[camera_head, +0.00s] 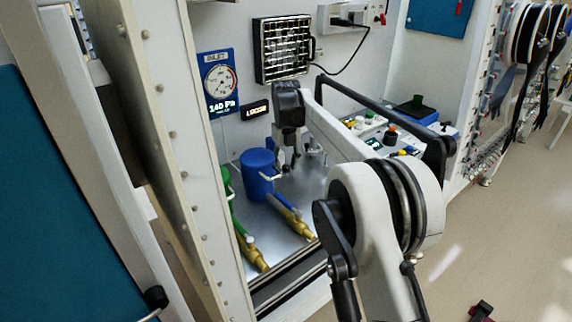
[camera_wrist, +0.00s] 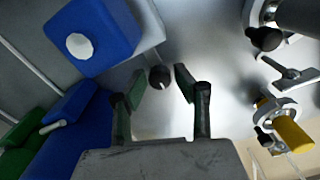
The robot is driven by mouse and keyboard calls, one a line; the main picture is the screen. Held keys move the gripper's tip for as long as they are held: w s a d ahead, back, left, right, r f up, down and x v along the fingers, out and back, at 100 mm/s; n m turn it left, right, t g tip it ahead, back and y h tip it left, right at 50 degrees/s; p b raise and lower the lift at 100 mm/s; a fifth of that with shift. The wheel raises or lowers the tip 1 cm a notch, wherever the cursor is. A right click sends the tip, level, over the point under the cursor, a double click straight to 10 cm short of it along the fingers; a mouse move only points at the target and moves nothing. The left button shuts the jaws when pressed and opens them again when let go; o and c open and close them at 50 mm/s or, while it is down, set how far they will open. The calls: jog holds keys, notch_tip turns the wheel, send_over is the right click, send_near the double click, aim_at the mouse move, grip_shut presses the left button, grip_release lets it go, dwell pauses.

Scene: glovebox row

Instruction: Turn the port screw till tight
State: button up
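My gripper (camera_head: 287,162) points down inside the glovebox, behind the blue cylinder in the head view. In the wrist view its two fingers (camera_wrist: 160,88) are apart, with a clear gap between the pads. A small dark round knob (camera_wrist: 160,77) shows in that gap, just beyond the fingertips; it may be the port screw. I cannot tell whether the fingers are level with it, and they do not visibly touch it. In the head view the knob is not clearly visible.
A blue block with a white cap (camera_wrist: 79,46) is left of the fingers. Clamp-like metal parts with a black knob (camera_wrist: 264,38) are at right. A blue cylinder (camera_head: 257,180), brass valves (camera_head: 298,222) and a gauge (camera_head: 220,82) surround the gripper. Bare metal floor lies between.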

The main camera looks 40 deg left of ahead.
aim_at(286, 166)
notch_tip(286, 166, up, 12)
dwell(0.6)
